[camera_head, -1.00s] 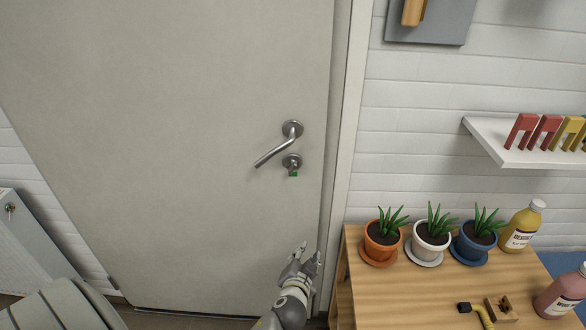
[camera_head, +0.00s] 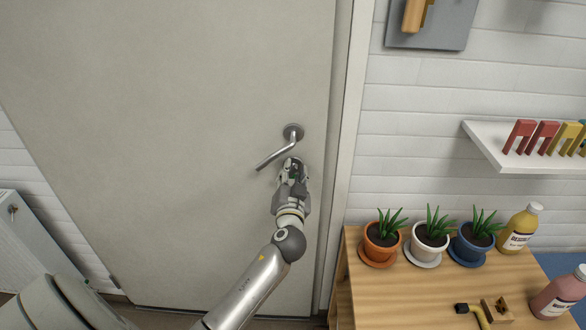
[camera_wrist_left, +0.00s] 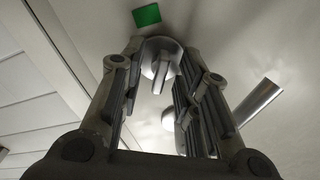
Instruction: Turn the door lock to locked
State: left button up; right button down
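The door lock is a round metal rosette with a small thumb-turn (camera_wrist_left: 160,68), centred in the left wrist view, with a green indicator (camera_wrist_left: 147,15) beside it. My left gripper (camera_head: 291,168) is at the lock, below the door handle (camera_head: 275,155), and hides the lock in the head view. In the left wrist view the fingers of my left gripper (camera_wrist_left: 163,75) are apart, one on each side of the thumb-turn, with gaps visible on both sides. The gripper is open. My right gripper is not in view.
The pale door (camera_head: 180,100) is closed in its white frame (camera_head: 345,150). To the right, a wooden table (camera_head: 390,295) holds potted plants and bottles. A white shelf (camera_head: 500,150) is on the wall above. A radiator (camera_head: 30,250) stands at the left.

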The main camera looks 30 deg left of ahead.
pick_arm(q)
jog(key=shift+x, duration=0.75)
jog(key=c, duration=0.6)
grip_shut()
